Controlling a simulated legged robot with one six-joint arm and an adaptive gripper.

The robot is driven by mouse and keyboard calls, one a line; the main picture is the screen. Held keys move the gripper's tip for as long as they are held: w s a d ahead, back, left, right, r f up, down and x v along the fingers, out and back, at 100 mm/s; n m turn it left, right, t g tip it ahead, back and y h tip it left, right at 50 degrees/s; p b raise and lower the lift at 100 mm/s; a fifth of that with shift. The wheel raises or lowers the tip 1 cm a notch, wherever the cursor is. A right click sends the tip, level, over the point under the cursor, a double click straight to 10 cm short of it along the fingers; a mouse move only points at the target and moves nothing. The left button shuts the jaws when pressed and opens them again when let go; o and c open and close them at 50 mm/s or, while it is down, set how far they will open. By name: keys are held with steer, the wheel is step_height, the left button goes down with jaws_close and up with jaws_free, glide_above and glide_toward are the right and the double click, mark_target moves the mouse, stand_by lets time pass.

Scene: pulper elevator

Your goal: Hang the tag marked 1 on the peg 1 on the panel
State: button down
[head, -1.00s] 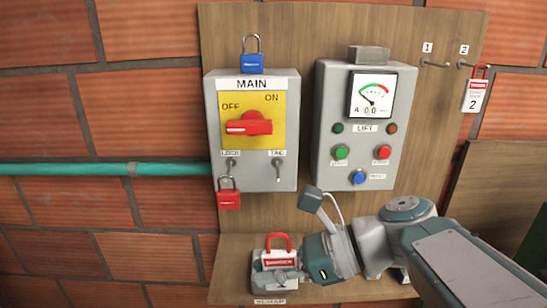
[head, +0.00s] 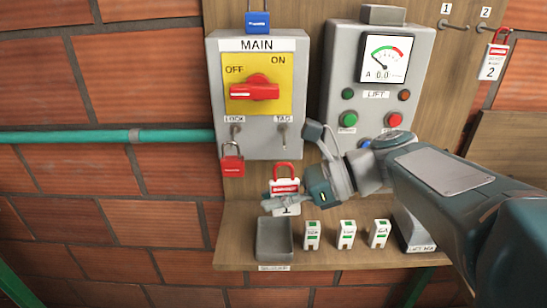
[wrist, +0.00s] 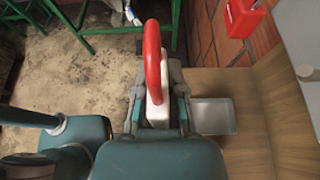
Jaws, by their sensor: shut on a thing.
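The tag marked 1 (head: 285,186) is white with a red band and a red loop on top. My gripper (head: 283,202) is shut on its body and holds it roughly upright above the shelf's grey tray. Part of the tag is hidden behind the fingers. In the wrist view the tag (wrist: 157,112) shows edge-on between the fingers (wrist: 158,108), its red loop rising clear of them. Peg 1 (head: 455,26) is a bare metal hook at the panel's upper right, under a "1" label. The tag is far below and left of it.
Tag 2 (head: 493,62) hangs by peg 2 (head: 484,28), right of peg 1. The LIFT box (head: 340,75) juts out below peg 1. The grey tray (head: 274,258) looks empty.

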steer(key=w+f, duration=0.1)
steer(key=w, duration=0.8)
steer(key=shift+w+d, duration=0.15)
steer(key=shift+w, duration=0.05)
steer(key=shift+f, duration=0.25)
steer(key=c, duration=0.7)
jaws_free()
steer(key=shift+d, duration=0.1)
